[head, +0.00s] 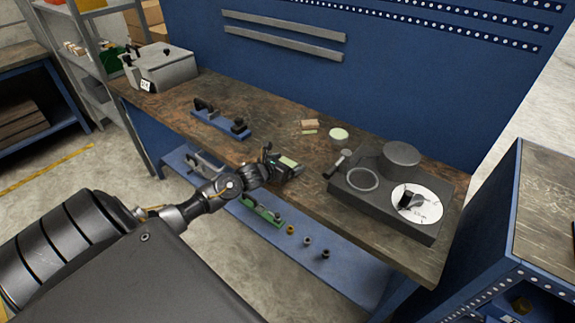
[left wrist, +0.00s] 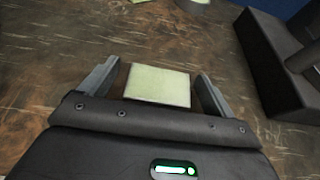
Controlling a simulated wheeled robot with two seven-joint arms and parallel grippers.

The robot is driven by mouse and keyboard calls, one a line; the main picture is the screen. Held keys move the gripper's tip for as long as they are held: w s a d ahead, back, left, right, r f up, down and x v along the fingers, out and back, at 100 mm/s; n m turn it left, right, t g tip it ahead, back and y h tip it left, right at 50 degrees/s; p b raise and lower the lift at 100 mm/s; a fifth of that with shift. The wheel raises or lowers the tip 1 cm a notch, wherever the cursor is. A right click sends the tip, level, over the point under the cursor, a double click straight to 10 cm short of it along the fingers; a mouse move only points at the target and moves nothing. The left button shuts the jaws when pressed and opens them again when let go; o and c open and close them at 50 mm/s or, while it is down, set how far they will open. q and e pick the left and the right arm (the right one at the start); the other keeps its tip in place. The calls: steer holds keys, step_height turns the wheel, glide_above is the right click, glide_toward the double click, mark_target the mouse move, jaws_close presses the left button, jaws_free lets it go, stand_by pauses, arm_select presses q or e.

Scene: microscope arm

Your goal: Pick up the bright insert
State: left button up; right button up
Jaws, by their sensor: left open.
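A pale green-cream rectangular block, seemingly the bright insert (left wrist: 158,85), lies between the two open fingers of my left gripper (left wrist: 157,88) in the left wrist view. I cannot tell whether the insert rests flat on the bench. My right gripper is not in view.
A dark microscope-like base (head: 385,200) with a round white plate stands to the right on the worn bench (head: 262,130). A blue fixture (head: 220,123) and grey box (head: 165,68) stand left.

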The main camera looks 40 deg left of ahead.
arm_select(q)
steer(key=c, duration=1.4)
steer(key=shift+r, duration=0.1)
steer(key=shift+c, duration=0.5)
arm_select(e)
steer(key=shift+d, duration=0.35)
arm_select(q)
steer(key=shift+r, duration=0.1)
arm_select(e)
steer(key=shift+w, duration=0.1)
arm_select(q)
steer(key=shift+w+r, duration=0.1)
steer(key=shift+r, duration=0.55)
steer(key=s+d+r+b, duration=0.3)
steer(key=s+d+r, duration=0.5)
steer(key=s+r, duration=0.3)
steer(key=shift+s+r+b, duration=0.25)
steer(key=shift+s+b, duration=0.05)
steer(key=shift+b, duration=0.05)
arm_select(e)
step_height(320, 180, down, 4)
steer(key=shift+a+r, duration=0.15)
